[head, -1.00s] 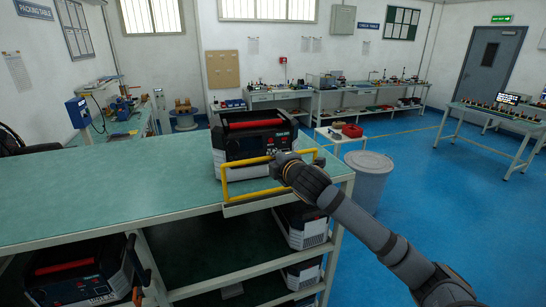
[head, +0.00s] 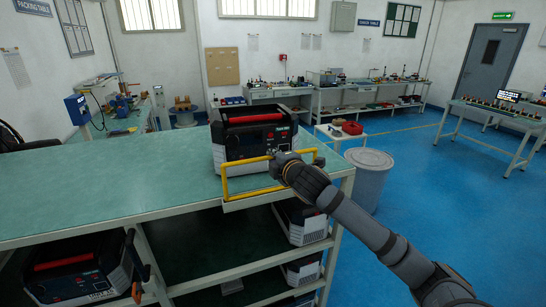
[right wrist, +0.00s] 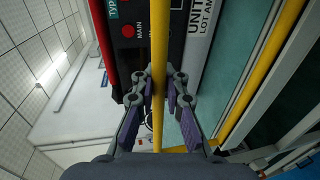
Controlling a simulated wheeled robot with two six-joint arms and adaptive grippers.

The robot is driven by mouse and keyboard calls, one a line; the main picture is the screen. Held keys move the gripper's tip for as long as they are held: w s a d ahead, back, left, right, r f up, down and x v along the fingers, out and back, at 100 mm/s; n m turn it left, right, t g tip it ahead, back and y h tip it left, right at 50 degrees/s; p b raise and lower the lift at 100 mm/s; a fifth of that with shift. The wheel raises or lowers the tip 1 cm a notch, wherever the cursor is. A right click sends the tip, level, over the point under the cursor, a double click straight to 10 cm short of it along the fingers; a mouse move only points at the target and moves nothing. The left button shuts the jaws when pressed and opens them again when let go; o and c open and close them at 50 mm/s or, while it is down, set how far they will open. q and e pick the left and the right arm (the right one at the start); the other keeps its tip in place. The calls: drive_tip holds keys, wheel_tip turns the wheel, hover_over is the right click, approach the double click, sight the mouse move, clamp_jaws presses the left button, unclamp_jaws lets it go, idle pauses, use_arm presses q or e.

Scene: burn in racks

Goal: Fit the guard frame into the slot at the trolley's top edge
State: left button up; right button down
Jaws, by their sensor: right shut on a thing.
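The yellow guard frame (head: 251,189) stands at the front right edge of the green-topped trolley (head: 110,196), in front of a black and red device. My right gripper (head: 274,160) is shut on the frame's top bar near its right part. In the right wrist view the bar (right wrist: 159,45) runs between the two fingers (right wrist: 160,98). A second yellow bar (right wrist: 262,75) shows to the right there. The frame's lower end is close to a pale strip (head: 250,200) along the trolley's edge. I cannot tell whether it is seated in the slot. My left gripper is not in view.
The black and red device (head: 240,148) stands just behind the frame. More devices sit on the lower shelves, one at the lower left (head: 75,270). A grey bin (head: 369,178) stands right of the trolley.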

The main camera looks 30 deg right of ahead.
drive_tip(key=shift+f+b, duration=0.7)
drive_tip(key=shift+f, duration=0.5)
drive_tip(key=c, duration=1.3)
unclamp_jaws()
drive_tip(key=shift+s+f, duration=0.1)
